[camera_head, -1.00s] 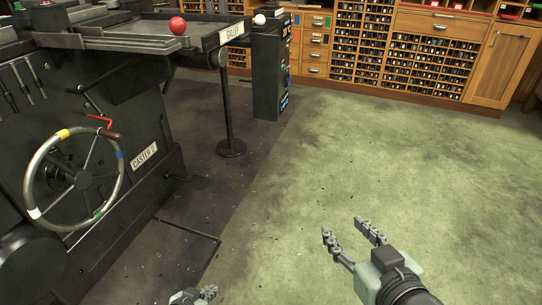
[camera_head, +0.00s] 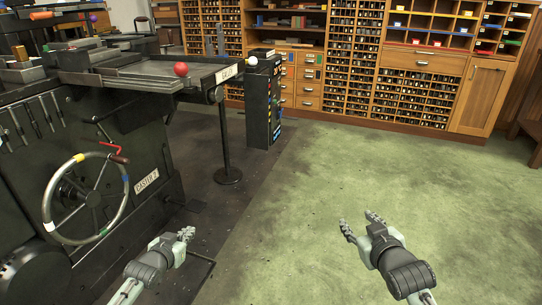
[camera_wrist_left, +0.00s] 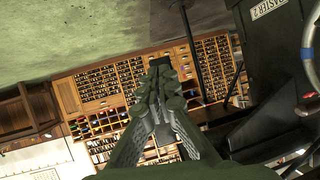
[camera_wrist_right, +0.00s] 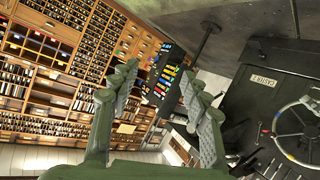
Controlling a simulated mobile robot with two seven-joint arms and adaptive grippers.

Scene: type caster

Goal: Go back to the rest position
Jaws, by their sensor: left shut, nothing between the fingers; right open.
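My left gripper (camera_head: 187,235) is at the lower left of the head view, over the dark floor beside the type caster (camera_head: 130,185). Its fingers meet in the left wrist view (camera_wrist_left: 160,75), with nothing between them. My right gripper (camera_head: 359,222) is over the green floor at the lower middle right. Its fingers stand apart and empty in the right wrist view (camera_wrist_right: 158,85). Both grippers hang clear of the caster and the cabinets.
The caster's handwheel (camera_head: 88,200) is nearest my left arm. A galley tray (camera_head: 165,69) holds a red ball (camera_head: 181,69) and rests on a post (camera_head: 226,140). A dark cabinet (camera_head: 262,105) and wooden type cabinets (camera_head: 425,100) stand behind. The green floor (camera_head: 300,190) is clear.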

